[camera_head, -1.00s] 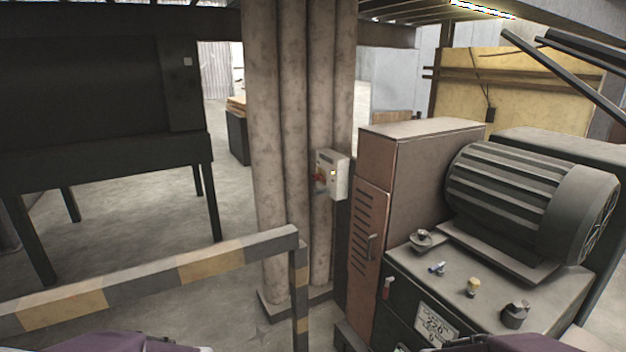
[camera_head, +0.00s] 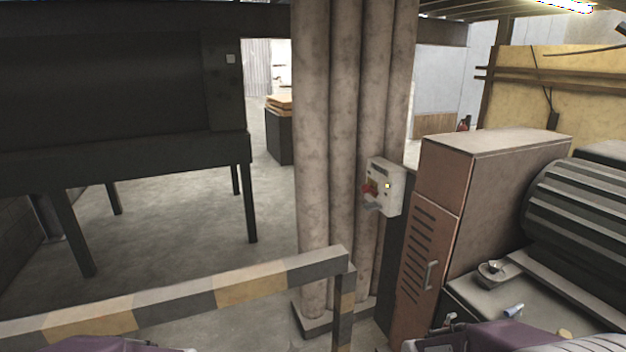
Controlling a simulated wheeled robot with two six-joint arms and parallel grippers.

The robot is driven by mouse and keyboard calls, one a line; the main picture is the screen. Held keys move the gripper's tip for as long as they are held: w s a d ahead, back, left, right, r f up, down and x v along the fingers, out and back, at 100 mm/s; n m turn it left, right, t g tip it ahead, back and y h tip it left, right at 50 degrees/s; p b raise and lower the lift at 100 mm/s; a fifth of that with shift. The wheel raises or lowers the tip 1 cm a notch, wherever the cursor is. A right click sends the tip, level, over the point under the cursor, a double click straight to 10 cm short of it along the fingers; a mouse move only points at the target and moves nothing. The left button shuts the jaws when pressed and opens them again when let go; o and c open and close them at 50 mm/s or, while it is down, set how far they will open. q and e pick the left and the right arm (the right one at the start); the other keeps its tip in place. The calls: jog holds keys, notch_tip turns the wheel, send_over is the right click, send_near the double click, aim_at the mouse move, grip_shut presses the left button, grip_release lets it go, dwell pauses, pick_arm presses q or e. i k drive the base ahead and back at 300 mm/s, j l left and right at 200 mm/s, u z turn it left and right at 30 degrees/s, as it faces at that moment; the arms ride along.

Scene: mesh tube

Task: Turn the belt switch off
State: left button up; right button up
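The switch box (camera_head: 392,187) is a small pale box on the side of the thick pipe column, right of the picture's middle. The exact switch position is too small to tell. Purple parts of my two arms show at the bottom edge, left and right of the middle. Neither gripper's fingertips are visible, and nothing of mine touches the switch box.
A yellow and black striped barrier rail (camera_head: 240,286) runs across the lower left, ending before the pipe column (camera_head: 343,130). A brown metal cabinet (camera_head: 490,190) and a ribbed motor (camera_head: 580,225) stand on the right. A dark table-like machine (camera_head: 110,110) is at the left, with open floor beneath and behind.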

aim_at(365, 189)
jog(key=i+j+u, duration=0.2)
jog(key=i, duration=0.4)
jog(key=i+j+u, duration=0.2)
jog(key=i, duration=0.4)
jog(key=i+j+u, duration=0.15)
jog(key=i, duration=0.5)
jog(key=i+j+z, duration=0.1)
jog(key=i+z, duration=0.35)
jog(key=i+j+z, duration=0.15)
jog(key=z, duration=0.3)
jog(key=i+j+z, duration=0.35)
jog(key=z, duration=0.15)
jog(key=i+j+z, duration=0.25)
jog(key=j+z, duration=0.2)
